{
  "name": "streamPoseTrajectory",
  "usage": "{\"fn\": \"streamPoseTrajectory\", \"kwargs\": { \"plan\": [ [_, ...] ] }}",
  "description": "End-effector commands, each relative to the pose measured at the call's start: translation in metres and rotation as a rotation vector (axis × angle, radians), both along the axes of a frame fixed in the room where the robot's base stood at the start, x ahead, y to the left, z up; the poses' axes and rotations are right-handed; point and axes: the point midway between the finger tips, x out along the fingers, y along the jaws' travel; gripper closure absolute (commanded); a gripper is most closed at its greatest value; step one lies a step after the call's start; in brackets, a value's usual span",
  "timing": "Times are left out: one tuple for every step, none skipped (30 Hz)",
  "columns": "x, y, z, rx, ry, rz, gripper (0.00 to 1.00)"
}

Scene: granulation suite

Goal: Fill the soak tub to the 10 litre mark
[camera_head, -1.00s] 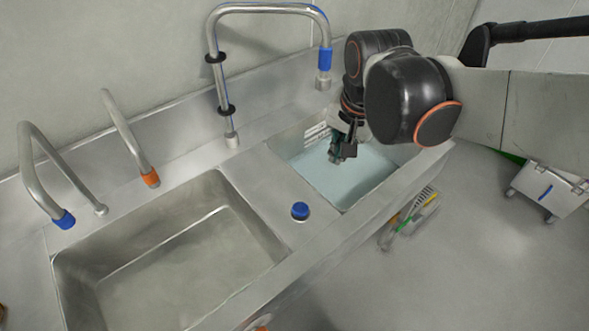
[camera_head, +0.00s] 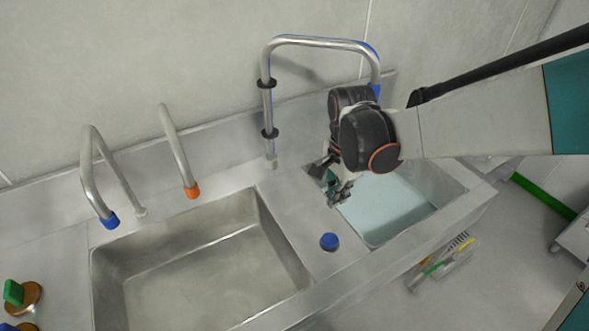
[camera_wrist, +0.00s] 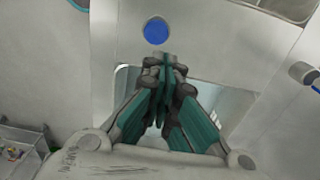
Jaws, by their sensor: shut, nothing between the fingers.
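The soak tub, seemingly the right basin (camera_head: 455,200), holds pale blue water (camera_head: 385,212). My arm and gripper hide its left back wall, and I cannot read any level mark. A tall bent pipe (camera_head: 268,105) with a blue-banded end stands behind it; its outlet is hidden behind my arm, and no stream of water shows. A round blue knob (camera_head: 329,241) sits on the steel deck between the basins. My gripper (camera_head: 340,203) is shut and empty over the tub's left edge, behind the knob. In the wrist view the closed fingertips (camera_wrist: 161,60) point toward the knob (camera_wrist: 156,31), apart from it.
The large left basin (camera_head: 200,275) looks empty. Two bent taps stand behind it, one blue-tipped (camera_head: 110,220) and one orange-tipped (camera_head: 191,191). A green-handled fitting (camera_head: 14,292) is at the far left. A rack of tools (camera_head: 440,265) hangs at the front right.

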Motion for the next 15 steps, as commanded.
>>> {"fn": "streamPoseTrajectory", "kwargs": {
  "plan": [
    [-0.007, 0.003, 0.002, 0.000, 0.000, 0.011, 1.00],
    [-0.008, 0.003, 0.002, 0.000, 0.000, 0.011, 1.00],
    [-0.008, 0.003, 0.002, 0.000, 0.000, 0.012, 1.00],
    [-0.008, 0.003, 0.002, 0.000, 0.000, 0.012, 1.00],
    [-0.008, 0.003, 0.002, 0.000, 0.000, 0.012, 1.00],
    [-0.007, 0.003, 0.002, 0.001, -0.001, 0.012, 1.00],
    [-0.007, 0.003, 0.001, 0.001, -0.001, 0.012, 1.00],
    [-0.007, 0.003, -0.001, 0.001, -0.001, 0.012, 1.00],
    [-0.007, 0.003, -0.003, 0.001, -0.001, 0.012, 1.00],
    [-0.007, 0.003, -0.006, 0.001, -0.001, 0.012, 1.00],
    [-0.007, 0.003, -0.009, 0.001, -0.001, 0.012, 1.00],
    [-0.007, 0.003, -0.015, 0.001, -0.001, 0.012, 1.00],
    [-0.007, 0.003, -0.020, 0.001, -0.001, 0.012, 1.00],
    [-0.007, 0.003, -0.025, 0.001, -0.001, 0.012, 1.00],
    [-0.006, 0.003, -0.033, 0.001, -0.001, 0.011, 1.00]
  ]
}}
